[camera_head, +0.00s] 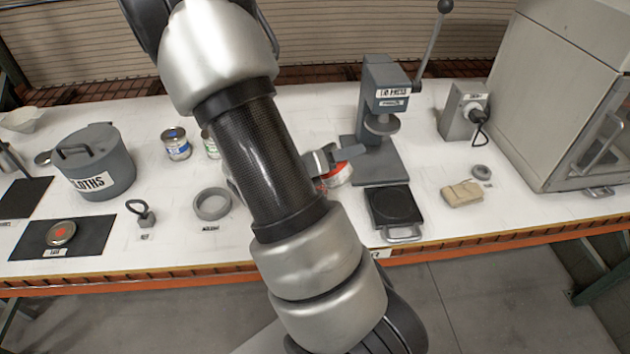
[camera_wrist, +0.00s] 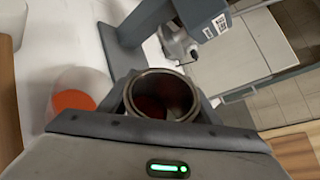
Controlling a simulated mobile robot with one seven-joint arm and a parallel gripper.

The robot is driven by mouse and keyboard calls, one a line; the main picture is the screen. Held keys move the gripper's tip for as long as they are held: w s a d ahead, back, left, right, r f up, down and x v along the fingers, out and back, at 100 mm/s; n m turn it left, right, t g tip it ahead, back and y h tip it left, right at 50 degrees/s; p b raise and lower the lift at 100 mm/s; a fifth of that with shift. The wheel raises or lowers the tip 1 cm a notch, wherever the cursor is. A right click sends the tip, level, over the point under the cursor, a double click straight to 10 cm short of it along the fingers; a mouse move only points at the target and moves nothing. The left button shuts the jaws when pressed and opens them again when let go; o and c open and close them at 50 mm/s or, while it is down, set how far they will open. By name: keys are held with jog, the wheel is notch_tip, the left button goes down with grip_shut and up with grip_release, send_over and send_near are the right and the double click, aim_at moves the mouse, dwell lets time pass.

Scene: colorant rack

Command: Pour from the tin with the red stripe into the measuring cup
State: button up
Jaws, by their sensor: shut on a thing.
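My gripper (camera_wrist: 164,108) is shut on the open tin (camera_wrist: 174,88), with a finger on each side of it. Dark red colorant shows inside the tin. The measuring cup (camera_wrist: 66,78) is whitish and translucent, with orange-red liquid in it. It is beside the tin, to its left in the wrist view. In the head view my arm hides much of this area. My gripper (camera_head: 322,159) shows past the arm, with a slanted red piece by it, and the cup (camera_head: 338,180) is just below. I cannot tell the tin's exact tilt.
The press (camera_head: 378,150) stands close behind and right, with a black plate (camera_head: 395,207) in front. A grey ring (camera_head: 212,204), a blue-striped tin (camera_head: 176,144) and a cloths pot (camera_head: 97,165) are left. A red-marked lid (camera_head: 61,232) lies on a dark mat.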

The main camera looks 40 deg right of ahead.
jog(key=s+f+m+b, duration=0.1)
jog(key=b, duration=0.3)
jog(key=s+d+f+m+t+y+b, duration=0.1)
jog(key=m+b, duration=0.1)
jog(key=b, duration=0.3)
jog(key=shift+s+f+t, duration=0.15)
jog(key=shift+f+t, duration=0.1)
jog(key=shift+t, duration=0.05)
jog(key=shift+b, duration=0.75)
jog(key=b, duration=0.4)
jog(key=shift+s+f+m+b, duration=0.15)
jog(key=shift+s+m+b, duration=0.15)
jog(key=shift+m, duration=0.1)
